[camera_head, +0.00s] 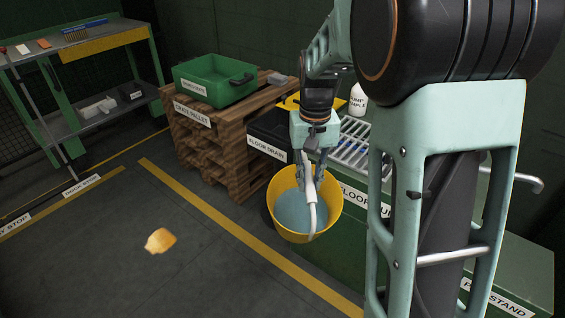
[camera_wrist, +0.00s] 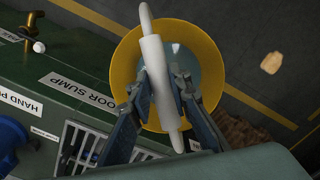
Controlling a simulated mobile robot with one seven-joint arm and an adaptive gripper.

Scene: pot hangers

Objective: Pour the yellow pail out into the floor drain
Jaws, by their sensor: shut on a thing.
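The yellow pail (camera_head: 284,233) holds blue-grey liquid and looks roughly upright, in front of the green sump unit. My gripper (camera_head: 313,172) is shut on the white grip of its handle, above the pail's opening. In the wrist view my gripper's fingers (camera_wrist: 161,92) sit either side of the white grip, with the yellow pail (camera_wrist: 127,62) below. The label "FLOOR DRAIN" (camera_head: 267,150) is on a black box (camera_head: 272,127) behind and left of the pail. Whether the pail's base touches anything is hidden.
The sump unit (camera_head: 400,235) has a barred grate (camera_head: 352,150) on top, right of the black box; the grate (camera_wrist: 80,143) also shows in the wrist view. A wooden crate pallet (camera_head: 205,145) carries a green tub (camera_head: 215,85). A yellowish lump (camera_head: 160,241) lies on open floor.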

